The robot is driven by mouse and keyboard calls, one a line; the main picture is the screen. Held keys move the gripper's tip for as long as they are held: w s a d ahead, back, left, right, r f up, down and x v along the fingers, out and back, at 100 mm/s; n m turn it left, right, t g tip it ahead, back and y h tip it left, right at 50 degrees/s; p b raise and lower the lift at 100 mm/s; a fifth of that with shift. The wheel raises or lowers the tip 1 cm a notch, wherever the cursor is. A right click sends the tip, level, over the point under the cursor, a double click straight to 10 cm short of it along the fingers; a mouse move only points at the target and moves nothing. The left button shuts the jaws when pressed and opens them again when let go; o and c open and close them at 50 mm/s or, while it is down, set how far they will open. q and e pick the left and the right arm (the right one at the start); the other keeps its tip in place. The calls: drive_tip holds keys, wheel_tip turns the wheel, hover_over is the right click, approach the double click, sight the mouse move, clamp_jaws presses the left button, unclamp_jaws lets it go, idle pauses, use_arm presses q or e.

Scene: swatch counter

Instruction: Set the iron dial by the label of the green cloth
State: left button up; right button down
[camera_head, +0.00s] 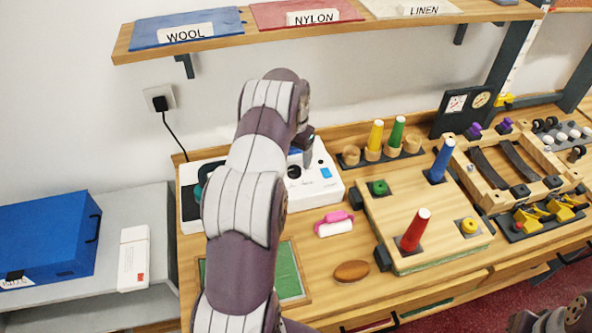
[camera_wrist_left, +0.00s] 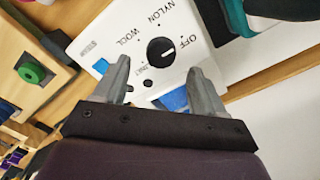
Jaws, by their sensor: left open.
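The iron's white control box (camera_head: 325,187) stands on the counter at the back left, partly behind my left arm. Its black dial (camera_head: 294,171) shows large in the wrist view (camera_wrist_left: 161,53), with a white mark on the side toward the printed OFF. WOOL and NYLON are printed around it. My left gripper (camera_head: 307,158) is above the box; in the wrist view its open fingers (camera_wrist_left: 158,72) are either side of the dial's near edge, holding nothing. I see no clearly green cloth on the shelf; blue, red and whitish cloths carry WOOL, NYLON and LINEN labels. My right gripper is not shown.
A framed green panel (camera_head: 287,272) lies partly behind my arm. A pink-and-white roller (camera_head: 334,224), a brown oval (camera_head: 351,271) and a wooden board (camera_head: 425,205) with coloured pegs stand to the right. The shelf (camera_head: 270,38) hangs above. A blue box (camera_head: 45,240) sits left.

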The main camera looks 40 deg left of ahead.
sight(294, 169)
use_arm(q)
wheel_tip(294, 169, down, 4)
drive_tip(key=shift+a+r+p, duration=0.15)
drive_tip(key=shift+p, duration=0.65)
drive_tip(key=shift+s+f, duration=0.1)
drive_tip(key=shift+f, duration=0.45)
drive_tip(key=c, duration=1.1)
drive_tip(key=shift+o, duration=0.2)
